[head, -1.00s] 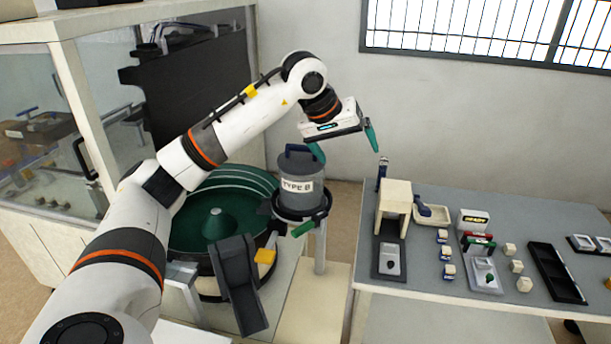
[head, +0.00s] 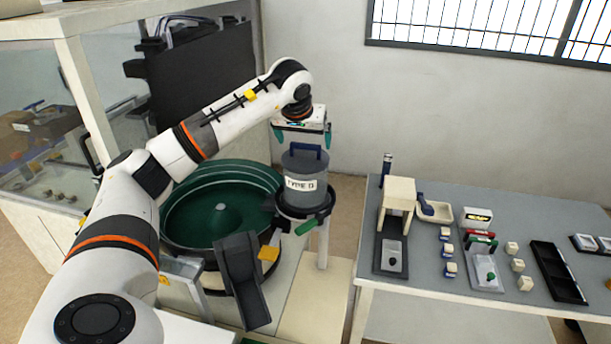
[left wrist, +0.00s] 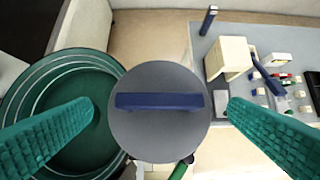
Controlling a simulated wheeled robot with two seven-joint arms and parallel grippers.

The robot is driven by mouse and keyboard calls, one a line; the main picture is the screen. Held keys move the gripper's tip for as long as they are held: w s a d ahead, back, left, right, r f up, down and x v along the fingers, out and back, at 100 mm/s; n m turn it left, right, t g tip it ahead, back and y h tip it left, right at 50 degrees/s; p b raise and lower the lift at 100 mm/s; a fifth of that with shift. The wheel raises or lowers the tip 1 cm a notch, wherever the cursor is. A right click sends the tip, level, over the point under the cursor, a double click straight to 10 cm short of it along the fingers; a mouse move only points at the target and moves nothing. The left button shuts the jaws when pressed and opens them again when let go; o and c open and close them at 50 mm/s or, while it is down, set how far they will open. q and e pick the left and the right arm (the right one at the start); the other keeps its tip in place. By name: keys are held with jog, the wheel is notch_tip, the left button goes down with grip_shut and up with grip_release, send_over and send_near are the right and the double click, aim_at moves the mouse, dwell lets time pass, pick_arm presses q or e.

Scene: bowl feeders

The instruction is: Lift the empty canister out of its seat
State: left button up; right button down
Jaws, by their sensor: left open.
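The canister (head: 304,178) is a grey cylinder labelled TYPE B with a blue handle on its lid. It stands upright in a dark ring seat (head: 322,207) beside the green bowl feeder. My left gripper (head: 303,140) is open above the canister, pointing down, its green fingers apart on either side of the handle. In the left wrist view the lid and blue handle (left wrist: 160,101) lie centred between the two fingers, which do not touch the handle. Whether the canister is empty cannot be seen. My right gripper is not in view.
The green bowl feeder (head: 178,222) with a dark chute (head: 243,280) stands left of the canister. A grey table (head: 440,205) on the right carries a cream stand (head: 398,195), small blocks and a black tray (head: 558,271). A glass-sided cabinet stands at left.

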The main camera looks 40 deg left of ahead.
pick_arm(q)
jog(key=shift+x, duration=1.4)
jog(key=shift+r, duration=0.1)
jog(key=c, duration=2)
